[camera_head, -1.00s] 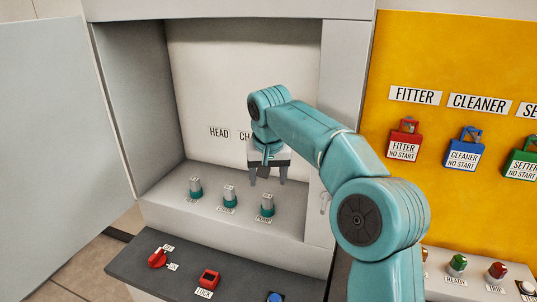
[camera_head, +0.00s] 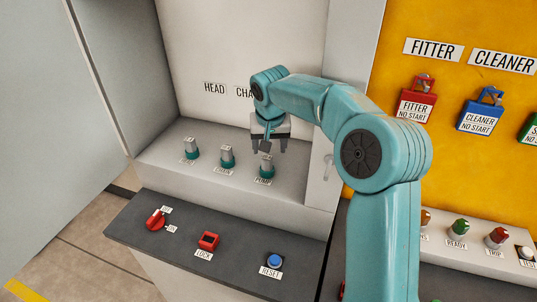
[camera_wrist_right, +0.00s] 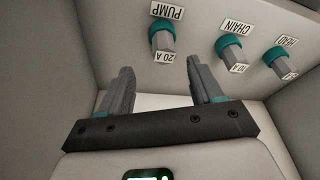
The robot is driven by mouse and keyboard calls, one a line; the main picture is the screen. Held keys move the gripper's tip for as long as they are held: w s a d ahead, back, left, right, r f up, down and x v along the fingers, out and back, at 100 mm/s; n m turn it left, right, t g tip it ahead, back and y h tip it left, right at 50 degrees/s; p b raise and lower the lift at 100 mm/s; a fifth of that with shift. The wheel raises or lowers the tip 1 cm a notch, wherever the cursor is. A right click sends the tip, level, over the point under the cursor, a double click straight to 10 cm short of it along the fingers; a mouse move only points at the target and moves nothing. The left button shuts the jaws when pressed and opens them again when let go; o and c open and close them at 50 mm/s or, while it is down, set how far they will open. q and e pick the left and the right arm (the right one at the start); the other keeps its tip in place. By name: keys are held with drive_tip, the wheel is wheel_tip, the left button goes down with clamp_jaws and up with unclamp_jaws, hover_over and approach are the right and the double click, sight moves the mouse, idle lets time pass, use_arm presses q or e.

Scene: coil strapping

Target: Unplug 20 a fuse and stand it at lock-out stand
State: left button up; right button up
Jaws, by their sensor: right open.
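The 20 A fuse (camera_head: 266,168) is grey with a teal base and stands upright on the cabinet ledge, above the PUMP label. In the right wrist view the fuse (camera_wrist_right: 163,42) shows its 20 A tag. My right gripper (camera_head: 268,148) is open and empty, just above and behind this fuse. In the right wrist view its two fingers (camera_wrist_right: 162,88) point towards the fuse, apart from it. A red block with a dark opening (camera_head: 208,240), labelled LOCK, sits on the dark front panel; I cannot tell if it is the lock-out stand. My left gripper is out of view.
Two similar fuses stand left of the 20 A one: the CHAIN fuse (camera_head: 227,156) and the HEAD fuse (camera_head: 191,148). The front panel holds a red rotary switch (camera_head: 156,219) and a blue RESET button (camera_head: 274,261). The cabinet's side wall (camera_head: 325,150) is close on the right.

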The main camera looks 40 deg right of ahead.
sight(267, 156)
drive_tip(key=x, duration=0.3)
drive_tip(key=w+p+x, duration=0.1)
drive_tip(key=x, duration=0.1)
drive_tip(key=shift+w+a+f, duration=0.1)
drive_tip(key=shift+a+f, duration=0.1)
drive_tip(key=shift+f, duration=0.1)
drive_tip(key=shift+s+d+f, duration=0.15)
drive_tip(key=shift+s+f, duration=0.2)
drive_tip(key=shift+f, duration=0.15)
drive_tip(key=shift+w+d+f, duration=0.1)
drive_tip(key=shift+d+f, duration=0.15)
drive_tip(key=shift+f, duration=0.05)
drive_tip(key=shift+w+f, duration=0.3)
drive_tip(key=shift+w, duration=0.15)
drive_tip(key=shift+a, duration=0.15)
drive_tip(key=shift+s+r, duration=0.2)
drive_tip(key=c, duration=0.4)
drive_tip(key=shift+s, duration=0.2)
drive_tip(key=c, duration=0.4)
drive_tip(key=shift+c, duration=1.3)
drive_tip(key=shift+o, duration=0.4)
drive_tip(key=shift+w, duration=0.2)
clamp_jaws()
drive_tip(key=shift+r, duration=0.15)
drive_tip(key=shift+r, duration=0.35)
